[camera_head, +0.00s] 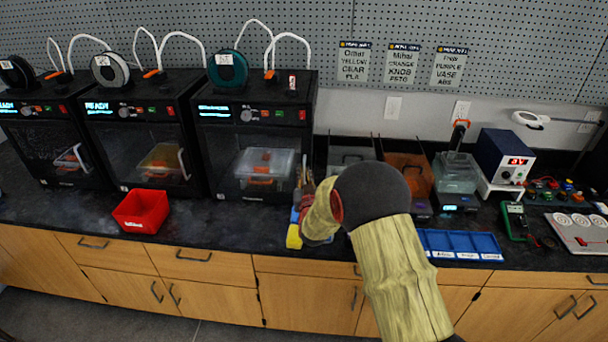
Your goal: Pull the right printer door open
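The right printer (256,130) is the rightmost of three black enclosed printers along the back of the counter. Its dark, see-through door (222,170) looks shut, with a clear container and an orange item visible behind it. A narrow pale upright part shows by the door's right edge, where a handle could be, but I cannot make it out clearly. My tan arm reaches over the counter from the lower right, its wrist just right of and in front of this door. My gripper's fingers cannot be made out; the wrist covers that area.
A red bin (142,211) stands before the middle printer (150,135). Small blue and yellow items (293,236) sit beside my wrist. A blue compartment tray (460,246) lies right of my arm. The counter before the right printer's door is mostly clear.

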